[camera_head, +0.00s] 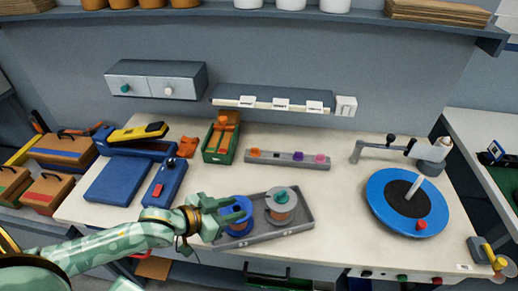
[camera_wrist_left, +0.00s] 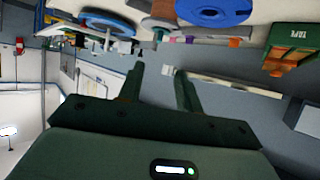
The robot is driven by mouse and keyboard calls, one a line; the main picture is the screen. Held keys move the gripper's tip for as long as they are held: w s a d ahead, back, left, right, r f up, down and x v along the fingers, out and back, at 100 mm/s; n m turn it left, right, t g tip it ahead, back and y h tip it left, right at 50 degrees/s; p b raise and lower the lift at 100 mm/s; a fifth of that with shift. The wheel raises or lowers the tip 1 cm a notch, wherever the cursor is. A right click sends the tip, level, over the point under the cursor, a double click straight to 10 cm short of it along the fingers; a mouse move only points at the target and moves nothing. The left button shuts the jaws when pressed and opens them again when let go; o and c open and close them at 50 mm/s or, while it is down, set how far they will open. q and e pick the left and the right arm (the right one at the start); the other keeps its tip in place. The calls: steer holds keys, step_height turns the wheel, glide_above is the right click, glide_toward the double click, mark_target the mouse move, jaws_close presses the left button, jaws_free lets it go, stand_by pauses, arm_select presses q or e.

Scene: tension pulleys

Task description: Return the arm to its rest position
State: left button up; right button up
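My left arm comes in from the lower left in the head view, mottled pale green. Its gripper (camera_head: 236,210) is in front of or over the blue spool (camera_head: 242,229) at the tray's left end; the gap between them cannot be told. In the left wrist view the two dark green fingers (camera_wrist_left: 160,82) stand apart with nothing between them. The blue spool (camera_wrist_left: 215,10) shows there at the top edge, beyond the fingertips. My right gripper is in neither view.
The grey tray (camera_head: 295,228) also holds a spool with a teal knob (camera_head: 281,202). A blue turntable (camera_head: 433,212) stands at the right, a blue machine (camera_head: 115,181) at the left. A peg rail (camera_head: 265,159) and a green box (camera_head: 213,155) lie behind. The bench middle is mostly clear.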

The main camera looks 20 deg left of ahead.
arm_select(q)
steer(key=s+a+r+m+g+y, duration=0.1)
steer(key=s+a+g+y, duration=0.4)
steer(key=s+y, duration=0.65)
steer(key=s+d+f+g+h+b, duration=0.1)
steer(key=s+d+f+h+b, duration=0.1)
steer(key=f, duration=1.3)
steer(key=s+d+f+g+h+b, duration=0.1)
steer(key=s+f+h+b, duration=0.1)
steer(key=f, duration=1.4)
steer(key=s+f+n+g+h+b, duration=0.1)
steer(key=s+f+n+g+b, duration=0.2)
steer(key=s+f, duration=1.5)
steer(key=shift+s+d+f+b, duration=0.15)
steer(key=shift+s+f+b, duration=0.25)
steer(key=shift+s, duration=0.65)
